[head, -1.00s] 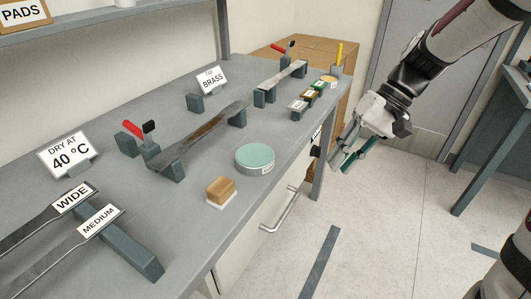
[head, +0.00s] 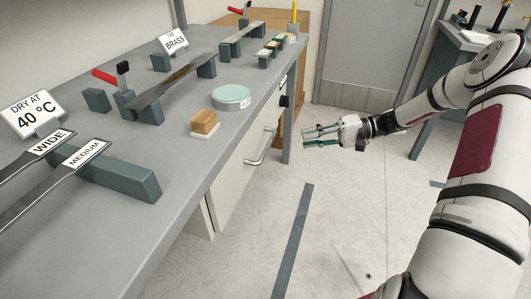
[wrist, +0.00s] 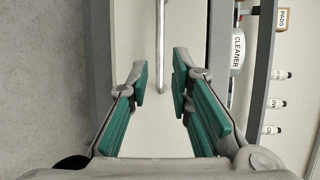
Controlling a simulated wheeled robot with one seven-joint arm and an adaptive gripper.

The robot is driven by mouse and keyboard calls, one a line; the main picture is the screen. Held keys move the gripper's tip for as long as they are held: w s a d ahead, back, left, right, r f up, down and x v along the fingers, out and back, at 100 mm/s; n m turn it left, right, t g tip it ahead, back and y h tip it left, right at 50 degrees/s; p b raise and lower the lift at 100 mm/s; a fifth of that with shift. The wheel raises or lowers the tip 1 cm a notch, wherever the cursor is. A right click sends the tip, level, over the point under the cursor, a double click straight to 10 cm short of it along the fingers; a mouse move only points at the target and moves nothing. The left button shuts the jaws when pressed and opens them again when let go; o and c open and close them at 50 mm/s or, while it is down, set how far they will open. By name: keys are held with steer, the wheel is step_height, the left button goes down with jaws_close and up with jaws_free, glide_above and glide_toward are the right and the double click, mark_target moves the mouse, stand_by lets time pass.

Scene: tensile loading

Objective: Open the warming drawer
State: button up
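The warming drawer (head: 236,177) is a pale front under the grey bench, and it looks shut. Its metal bar handle (head: 263,147) runs along the front. My gripper (head: 308,137) is open and empty, to the right of the handle and apart from it, with its fingers pointing at the drawer side. In the wrist view the handle (wrist: 161,45) shows as a bar ahead, lying between the lines of my two green-padded fingertips (wrist: 160,85). The bar is not between the pads; its upper end is cut off by the picture edge.
A dark knob (head: 284,101) is near the bench's far end. Floor (head: 340,215) to the right is clear.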

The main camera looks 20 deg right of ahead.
mark_target(268, 145)
steer(key=b+x, duration=0.2)
steer(key=x, duration=1.1)
steer(key=shift+c, duration=0.2)
jaws_close()
